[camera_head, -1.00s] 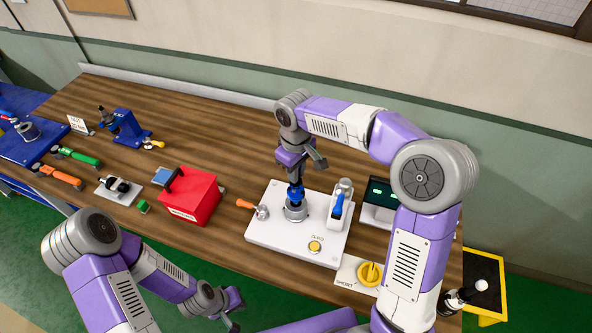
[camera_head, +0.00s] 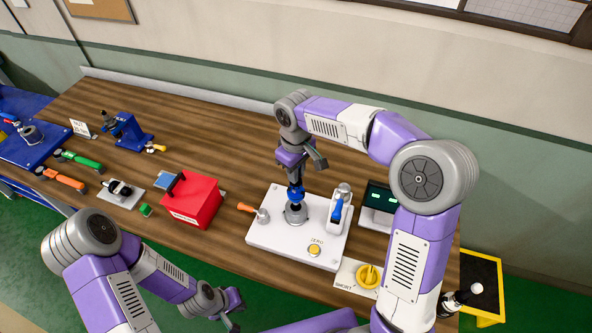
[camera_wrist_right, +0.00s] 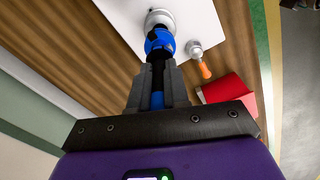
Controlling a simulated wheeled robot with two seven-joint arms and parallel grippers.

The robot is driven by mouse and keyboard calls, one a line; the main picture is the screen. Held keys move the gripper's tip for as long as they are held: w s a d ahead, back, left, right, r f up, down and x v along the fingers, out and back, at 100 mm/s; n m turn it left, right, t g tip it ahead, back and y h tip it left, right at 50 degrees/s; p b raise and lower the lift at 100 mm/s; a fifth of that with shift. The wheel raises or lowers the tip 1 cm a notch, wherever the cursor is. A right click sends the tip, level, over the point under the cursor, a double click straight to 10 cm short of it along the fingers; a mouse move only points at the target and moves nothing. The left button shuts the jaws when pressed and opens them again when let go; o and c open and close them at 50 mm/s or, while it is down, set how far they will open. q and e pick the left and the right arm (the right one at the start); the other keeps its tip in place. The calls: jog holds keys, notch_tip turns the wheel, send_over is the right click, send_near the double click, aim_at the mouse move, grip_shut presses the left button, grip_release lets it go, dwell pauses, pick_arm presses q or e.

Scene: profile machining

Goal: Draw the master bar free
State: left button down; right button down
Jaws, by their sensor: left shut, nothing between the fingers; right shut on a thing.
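The master bar is a dark upright bar with a blue collar (camera_head: 296,193). It stands over a round grey socket (camera_head: 296,216) on the white plate (camera_head: 270,236). My right gripper (camera_head: 300,166) is shut on the bar's upper part. In the right wrist view its fingers (camera_wrist_right: 155,88) clasp the black shaft, and the blue collar (camera_wrist_right: 158,43) lies beyond them. Black shaft shows between collar and socket; I cannot tell whether its lower end is still inside. My left gripper (camera_head: 232,312) is shut and empty, low in front of the bench.
On the plate are an orange-handled lever (camera_head: 247,208), a blue-handled clamp (camera_head: 338,209) and a yellow button (camera_head: 314,250). A yellow knob (camera_head: 368,276) and a dark display (camera_head: 380,202) stand right. A red box (camera_head: 192,201) stands left. Bench behind the plate is clear.

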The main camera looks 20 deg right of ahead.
jog(key=shift+r, duration=0.3)
jog(key=shift+r+p, duration=1.9)
jog(key=shift+r, duration=0.15)
jog(key=shift+f, duration=0.15)
